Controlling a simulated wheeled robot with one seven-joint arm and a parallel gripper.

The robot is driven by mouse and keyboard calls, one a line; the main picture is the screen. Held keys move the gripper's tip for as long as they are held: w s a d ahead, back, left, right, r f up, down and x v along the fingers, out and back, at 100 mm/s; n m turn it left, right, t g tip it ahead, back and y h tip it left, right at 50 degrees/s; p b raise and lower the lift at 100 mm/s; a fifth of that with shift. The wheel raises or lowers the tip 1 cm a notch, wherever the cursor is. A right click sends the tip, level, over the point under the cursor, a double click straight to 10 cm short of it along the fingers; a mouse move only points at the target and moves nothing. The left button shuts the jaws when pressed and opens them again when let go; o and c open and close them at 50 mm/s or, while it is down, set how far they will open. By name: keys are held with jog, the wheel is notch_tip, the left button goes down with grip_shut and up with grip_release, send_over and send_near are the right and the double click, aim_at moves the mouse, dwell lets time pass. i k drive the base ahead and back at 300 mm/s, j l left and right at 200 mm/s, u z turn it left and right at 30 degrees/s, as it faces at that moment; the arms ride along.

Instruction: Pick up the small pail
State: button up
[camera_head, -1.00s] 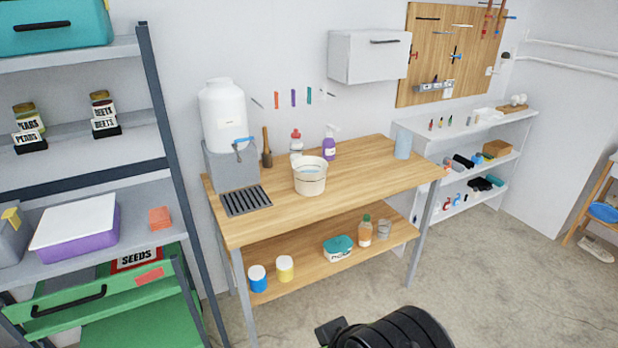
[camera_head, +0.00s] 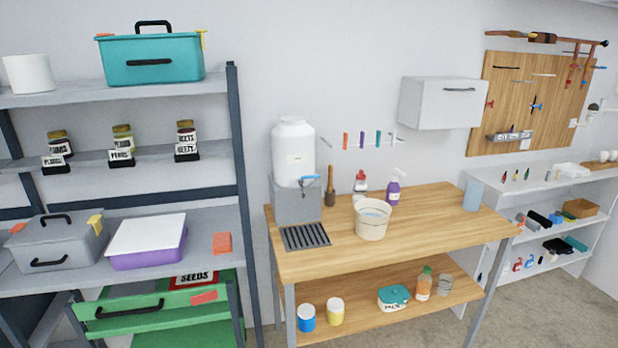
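The small pail (camera_head: 373,222) is a cream-coloured, round tub standing upright on the wooden workbench top (camera_head: 440,208). Something light blue shows inside it. It stands right of the dark slatted grate and in front of a purple spray bottle (camera_head: 394,190) and a red-capped bottle (camera_head: 360,183). My gripper is not in view, so its state and its distance from the pail do not show.
A white dispenser (camera_head: 294,146) on a grey stand is left of the pail. A blue cup (camera_head: 472,196) stands at the bench's right end. Metal shelving (camera_head: 240,190) borders the bench on the left. A white cabinet (camera_head: 443,103) hangs above. Floor shows at lower right.

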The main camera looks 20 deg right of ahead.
aim_at(372, 215)
jog(key=i+l+u, duration=0.45)
jog(key=l, duration=0.2)
jog(key=i+l+u, duration=0.25)
jog(key=l, duration=0.15)
jog(key=i+l+u, duration=0.25)
jog(key=l, duration=0.15)
jog(key=l+u, duration=0.2)
jog(key=l, duration=0.2)
jog(key=i+l+u, duration=0.1)
jog(key=l+u, duration=0.15)
jog(key=l, duration=0.25)
jog(key=l+u, duration=0.25)
jog(key=l, duration=0.2)
